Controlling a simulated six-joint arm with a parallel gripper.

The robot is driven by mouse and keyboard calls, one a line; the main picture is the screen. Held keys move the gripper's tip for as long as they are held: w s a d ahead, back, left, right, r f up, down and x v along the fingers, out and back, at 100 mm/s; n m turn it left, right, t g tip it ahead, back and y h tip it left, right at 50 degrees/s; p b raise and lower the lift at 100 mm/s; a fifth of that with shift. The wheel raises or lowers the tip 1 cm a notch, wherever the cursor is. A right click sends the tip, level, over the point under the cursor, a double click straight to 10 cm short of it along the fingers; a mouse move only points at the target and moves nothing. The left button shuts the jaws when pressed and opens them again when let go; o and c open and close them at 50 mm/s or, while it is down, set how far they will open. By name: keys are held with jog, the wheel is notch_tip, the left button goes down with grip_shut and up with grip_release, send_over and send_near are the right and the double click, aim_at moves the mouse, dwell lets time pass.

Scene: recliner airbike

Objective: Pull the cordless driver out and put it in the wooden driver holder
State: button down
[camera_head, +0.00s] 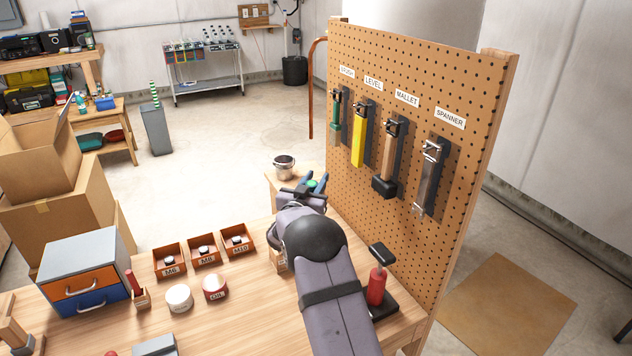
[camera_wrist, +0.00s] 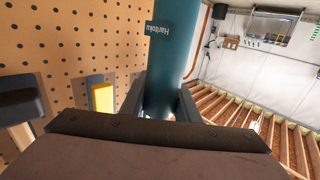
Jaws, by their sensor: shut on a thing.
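My gripper (camera_head: 314,187) is at the far edge of the bench, left of the pegboard. In the wrist view its jaws (camera_wrist: 162,105) are shut on a teal cylindrical body with upside-down lettering, which I take as the cordless driver (camera_wrist: 173,40). Its lower end is hidden behind my gripper. In the head view only a small green part (camera_head: 312,183) shows between the fingers. A small light-wood piece with a label (camera_head: 280,262) stands just left of my arm, partly hidden; I cannot tell whether it is the driver holder.
The pegboard (camera_head: 450,75) at right holds a brush, yellow level (camera_head: 358,135), mallet and spanner. A red-handled tool (camera_head: 377,287) stands right of my arm. Labelled trays (camera_head: 170,262), round tins and a drawer box (camera_head: 85,265) are at left. A metal pot (camera_head: 284,167) stands beyond.

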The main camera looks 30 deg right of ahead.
jog(key=shift+r, duration=0.55)
jog(key=a+r+p, duration=0.5)
jog(key=a, duration=0.5)
jog(key=shift+r, duration=0.15)
